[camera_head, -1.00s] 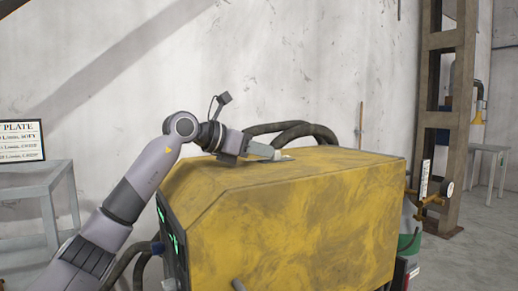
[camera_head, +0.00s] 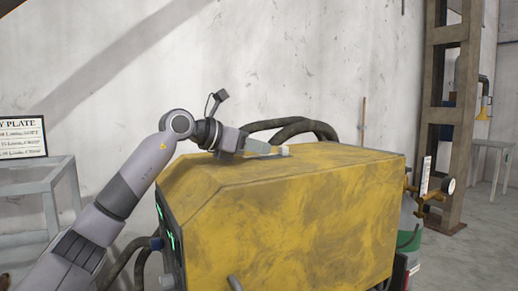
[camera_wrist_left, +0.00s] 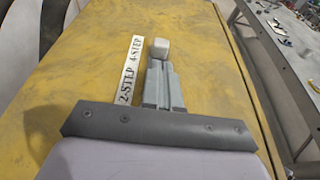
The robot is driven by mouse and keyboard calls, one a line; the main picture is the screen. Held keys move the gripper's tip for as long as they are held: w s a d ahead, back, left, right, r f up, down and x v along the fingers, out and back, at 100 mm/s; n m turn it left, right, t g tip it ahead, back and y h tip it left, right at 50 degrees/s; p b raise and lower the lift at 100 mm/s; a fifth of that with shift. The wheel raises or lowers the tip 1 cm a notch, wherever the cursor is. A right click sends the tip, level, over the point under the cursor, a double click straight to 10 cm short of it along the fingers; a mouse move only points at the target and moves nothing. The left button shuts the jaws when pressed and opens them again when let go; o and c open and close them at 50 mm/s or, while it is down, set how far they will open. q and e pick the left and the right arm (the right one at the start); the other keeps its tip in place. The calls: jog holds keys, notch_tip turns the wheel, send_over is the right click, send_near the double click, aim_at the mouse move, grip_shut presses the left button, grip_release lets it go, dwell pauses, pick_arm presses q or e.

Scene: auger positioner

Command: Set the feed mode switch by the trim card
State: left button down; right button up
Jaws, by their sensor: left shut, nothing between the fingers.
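My left gripper (camera_head: 270,150) lies low over the top of the yellow machine (camera_head: 300,205), its fingers shut and empty. A white label strip (camera_wrist_left: 131,70) reading 2-STEP and 4-STEP lies left of the fingers. I cannot tell which mark the knob is set at. No card marked as the trim card is readable. My right gripper is not in view.
A framed sign (camera_head: 22,137), cut off at the left edge, stands on a grey table (camera_head: 38,180). Black hoses (camera_head: 295,128) arch behind the machine top. A gauge (camera_head: 447,185) and a white upright strip (camera_head: 426,175) stand at the right. The machine top's right part is clear.

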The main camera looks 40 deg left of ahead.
pick_arm(q)
jog(key=b+v, duration=0.3)
jog(key=v, duration=0.7)
jog(key=shift+f, duration=0.15)
jog(key=shift+s+a, duration=0.15)
jog(key=shift+s, duration=0.2)
